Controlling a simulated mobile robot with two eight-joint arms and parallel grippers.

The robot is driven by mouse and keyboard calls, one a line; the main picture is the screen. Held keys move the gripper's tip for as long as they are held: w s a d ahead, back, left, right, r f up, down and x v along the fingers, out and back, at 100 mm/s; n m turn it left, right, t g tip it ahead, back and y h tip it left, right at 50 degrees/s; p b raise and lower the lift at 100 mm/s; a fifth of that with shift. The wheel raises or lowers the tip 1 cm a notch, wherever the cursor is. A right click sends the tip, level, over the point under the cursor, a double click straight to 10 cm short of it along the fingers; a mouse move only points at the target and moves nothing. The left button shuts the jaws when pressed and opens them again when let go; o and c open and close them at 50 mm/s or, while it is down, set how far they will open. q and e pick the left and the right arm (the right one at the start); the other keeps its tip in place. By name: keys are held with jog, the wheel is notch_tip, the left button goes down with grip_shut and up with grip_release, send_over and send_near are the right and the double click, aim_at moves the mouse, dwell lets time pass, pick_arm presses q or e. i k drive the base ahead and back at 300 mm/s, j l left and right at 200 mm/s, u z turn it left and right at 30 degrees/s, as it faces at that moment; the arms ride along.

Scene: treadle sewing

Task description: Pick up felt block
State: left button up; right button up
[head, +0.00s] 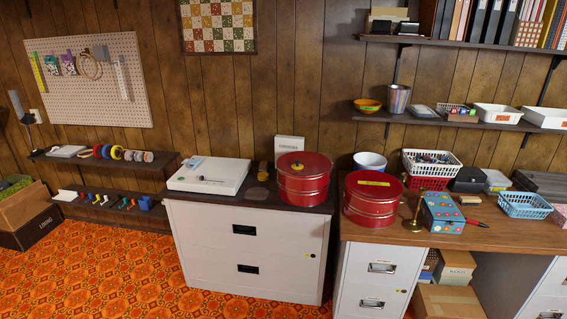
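No item is clearly recognisable as the felt block. A small tan block (469,199) lies on the wooden desk at the right, behind a red pen-like item (478,223); I cannot tell if it is felt. A small brown and yellow upright item (263,171) stands on the dark cabinet top, left of a red round tin (303,182); its material is unclear too. Neither of my grippers is in view.
A second red tin (372,205), a brass stand (412,217), a dotted blue box (442,213) and a blue basket (523,205) crowd the wooden desk (459,238). A white flat case (209,174) lies on the cabinet. The patterned floor (110,270) at left is clear.

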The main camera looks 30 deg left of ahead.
aim_at(263, 165)
jog(key=i+j+z, duration=0.1)
jog(key=j, duration=0.25)
jog(key=i+j+z, duration=0.15)
jog(key=j, duration=0.2)
jog(key=i+j+z, duration=0.1)
jog(key=j, duration=0.25)
jog(key=i+j, duration=0.1)
jog(key=j, duration=0.3)
jog(key=i+j, duration=0.1)
jog(key=j, duration=0.35)
jog(key=i+j+z, duration=0.1)
jog(key=j, duration=0.3)
jog(key=i+j, duration=0.1)
jog(key=j, duration=0.35)
jog(key=i+j, duration=0.1)
jog(key=j, duration=0.3)
jog(key=i+j, duration=0.7)
jog(key=j, duration=0.25)
jog(key=i+l+z, duration=0.05)
